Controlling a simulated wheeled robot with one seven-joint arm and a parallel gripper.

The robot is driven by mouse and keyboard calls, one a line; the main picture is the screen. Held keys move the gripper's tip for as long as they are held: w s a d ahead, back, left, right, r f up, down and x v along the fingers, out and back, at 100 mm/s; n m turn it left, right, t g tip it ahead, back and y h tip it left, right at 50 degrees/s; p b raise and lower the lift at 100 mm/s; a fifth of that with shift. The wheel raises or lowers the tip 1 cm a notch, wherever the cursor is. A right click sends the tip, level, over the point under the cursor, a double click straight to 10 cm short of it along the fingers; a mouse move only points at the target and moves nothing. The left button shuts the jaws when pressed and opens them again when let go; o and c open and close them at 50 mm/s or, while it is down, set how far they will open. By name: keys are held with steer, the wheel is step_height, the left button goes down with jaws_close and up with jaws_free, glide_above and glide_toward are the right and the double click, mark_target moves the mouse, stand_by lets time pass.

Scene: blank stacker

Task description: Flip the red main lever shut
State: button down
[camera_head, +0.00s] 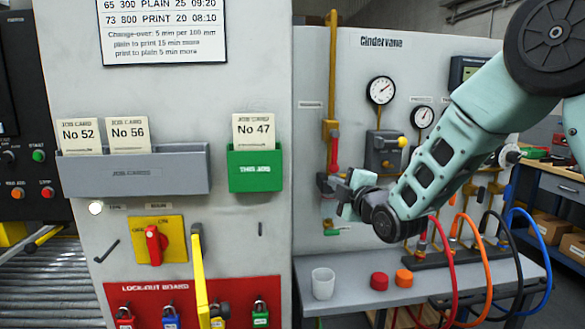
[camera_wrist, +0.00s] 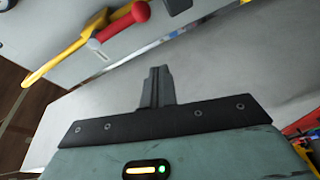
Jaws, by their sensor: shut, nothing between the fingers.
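The red lever (camera_head: 334,152) is on the yellow pipe (camera_head: 332,75) on the grey Cindervane panel. It lies along the pipe, close to upright in the head view. In the wrist view the red lever (camera_wrist: 124,21) lies near the top edge, roughly in line with the yellow pipe (camera_wrist: 62,58), with a rounded end. My gripper (camera_head: 346,198) is near the lower part of this pipe, below the lever; contact cannot be told. In the wrist view my gripper's fingers (camera_wrist: 157,82) are together and empty, apart from the lever in the picture.
A yellow plate with a red rotary switch (camera_head: 153,245) is on the left cabinet. Gauges (camera_head: 381,90) and a grey box (camera_head: 383,150) are right of the pipe. A white cup (camera_head: 323,283), two caps and coloured hoses (camera_head: 447,260) are on or by the bench below.

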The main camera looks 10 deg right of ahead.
mark_target(334, 152)
steer(key=shift+w+a+r+n+t, duration=0.3)
steer(key=shift+w+n, duration=0.1)
steer(key=shift+w, duration=0.25)
steer(key=w+d+p, duration=0.1)
steer(key=w+p, duration=0.4)
steer(key=w, duration=0.4)
steer(key=shift+w, duration=0.2)
